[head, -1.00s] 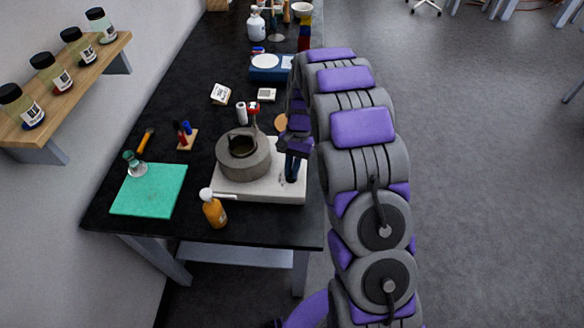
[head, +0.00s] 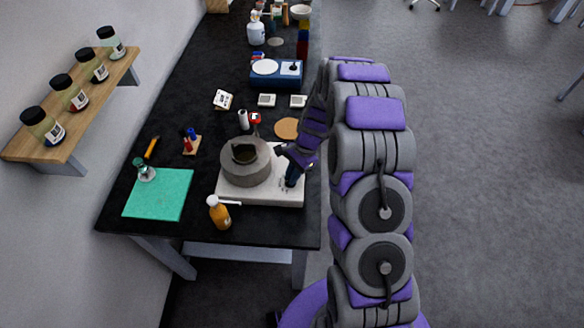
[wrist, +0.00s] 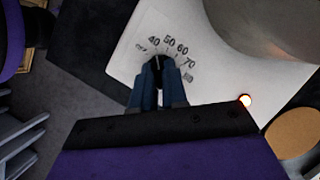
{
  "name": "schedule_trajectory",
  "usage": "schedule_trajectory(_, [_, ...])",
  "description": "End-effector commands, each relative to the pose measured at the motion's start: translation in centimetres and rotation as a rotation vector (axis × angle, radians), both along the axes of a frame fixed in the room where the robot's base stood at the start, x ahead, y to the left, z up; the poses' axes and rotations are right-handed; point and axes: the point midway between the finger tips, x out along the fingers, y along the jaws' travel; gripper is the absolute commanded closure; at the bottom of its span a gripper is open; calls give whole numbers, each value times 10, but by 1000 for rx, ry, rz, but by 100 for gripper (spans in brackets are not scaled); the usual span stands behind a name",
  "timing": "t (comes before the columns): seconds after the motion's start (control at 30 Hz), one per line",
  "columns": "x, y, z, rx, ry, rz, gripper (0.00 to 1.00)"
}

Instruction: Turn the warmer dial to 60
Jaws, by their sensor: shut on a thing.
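The warmer (head: 260,197) is a white slab with a grey round heater (head: 246,172) and a dark vessel on top. Its dial (wrist: 157,64) is a small dark knob in the wrist view, ringed by a printed scale (wrist: 170,44) with off, 40, 50, 60, 70 and a last mark hard to read. A pale line on the knob seems to point between 40 and 50. My gripper (wrist: 158,82) is shut on the dial, its blue fingers on either side. In the head view my gripper (head: 291,181) is at the slab's right side and hides the dial.
A bottle of orange liquid (head: 219,213) stands at the slab's front left corner. A cork disc (head: 287,128) lies behind it. A green mat (head: 158,196) lies left. The floor to the right is clear.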

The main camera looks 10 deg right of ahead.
Motion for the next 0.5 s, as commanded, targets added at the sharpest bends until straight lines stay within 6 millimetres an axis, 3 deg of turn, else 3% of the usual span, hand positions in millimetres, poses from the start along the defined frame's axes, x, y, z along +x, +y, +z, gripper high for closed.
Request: schedule_trajectory(0.5, [-4, 0, 4, -1, 3, -492, 100])
